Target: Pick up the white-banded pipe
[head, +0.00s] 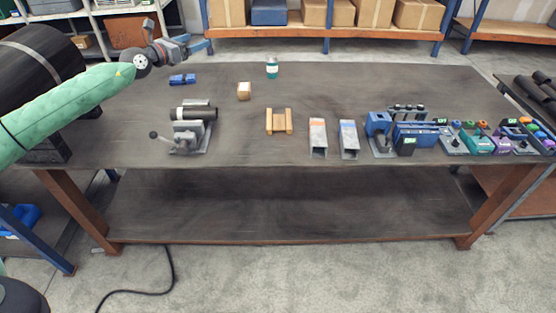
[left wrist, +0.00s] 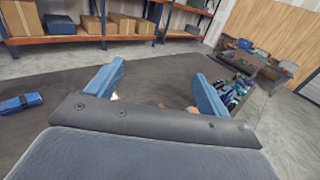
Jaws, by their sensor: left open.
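A short dark pipe (head: 195,113) with a pale band near its left end lies on the grey clamp-like fixture (head: 188,137) at the table's left. It lies roughly level from left to right. I cannot tell whether the fixture grips it. My left gripper (head: 198,44) is up beyond the table's far left edge in the head view, well away from the pipe. Its blue fingers are apart with nothing between them, as the left wrist view (left wrist: 156,88) also shows. The pipe does not show clearly in the left wrist view. My right gripper is not in view.
The table (head: 250,150) also bears a blue object (head: 182,79), a small brown box (head: 243,91), a teal-labelled jar (head: 272,69), a wooden cradle (head: 279,121) and two metal channels (head: 318,138). Blue tools (head: 415,134) crowd the right.

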